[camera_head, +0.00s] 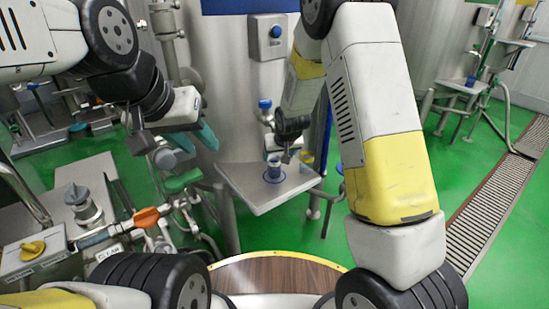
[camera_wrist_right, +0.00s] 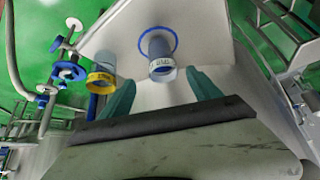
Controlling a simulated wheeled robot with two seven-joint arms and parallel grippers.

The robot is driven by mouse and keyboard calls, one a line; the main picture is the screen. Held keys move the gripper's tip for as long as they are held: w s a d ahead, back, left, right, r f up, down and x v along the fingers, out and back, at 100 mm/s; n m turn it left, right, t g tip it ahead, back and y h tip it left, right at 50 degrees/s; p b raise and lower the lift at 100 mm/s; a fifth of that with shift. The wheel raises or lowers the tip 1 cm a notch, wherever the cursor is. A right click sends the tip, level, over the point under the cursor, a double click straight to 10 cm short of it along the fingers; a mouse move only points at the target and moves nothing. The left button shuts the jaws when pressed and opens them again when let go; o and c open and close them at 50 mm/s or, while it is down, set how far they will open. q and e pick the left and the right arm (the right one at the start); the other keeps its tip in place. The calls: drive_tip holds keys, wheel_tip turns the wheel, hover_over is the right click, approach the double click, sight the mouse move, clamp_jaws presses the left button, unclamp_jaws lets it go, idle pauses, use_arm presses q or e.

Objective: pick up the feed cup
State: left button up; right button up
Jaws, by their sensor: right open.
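A blue cup (camera_wrist_right: 160,56) with a pale label, which looks like the feed cup though the print is hard to read, stands on a blue ring on the grey tray (camera_wrist_right: 108,38). It also shows in the head view (camera_head: 274,172). In the head view my right gripper (camera_head: 286,155) hangs just above the tray. My left gripper (camera_head: 193,139) looks open and empty left of the tray.
A steel tank stands behind the tray, with a blue-button box (camera_head: 269,37) on it. Pipes and valves with an orange handle (camera_head: 146,217) are at the left. A round wooden top (camera_head: 275,276) is in front.

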sight(274, 167)
drive_tip(key=x, duration=0.8)
drive_tip(key=shift+w+a+f, duration=0.15)
drive_tip(key=shift+a+f, duration=0.05)
drive_tip(key=shift+f, duration=0.05)
clamp_jaws()
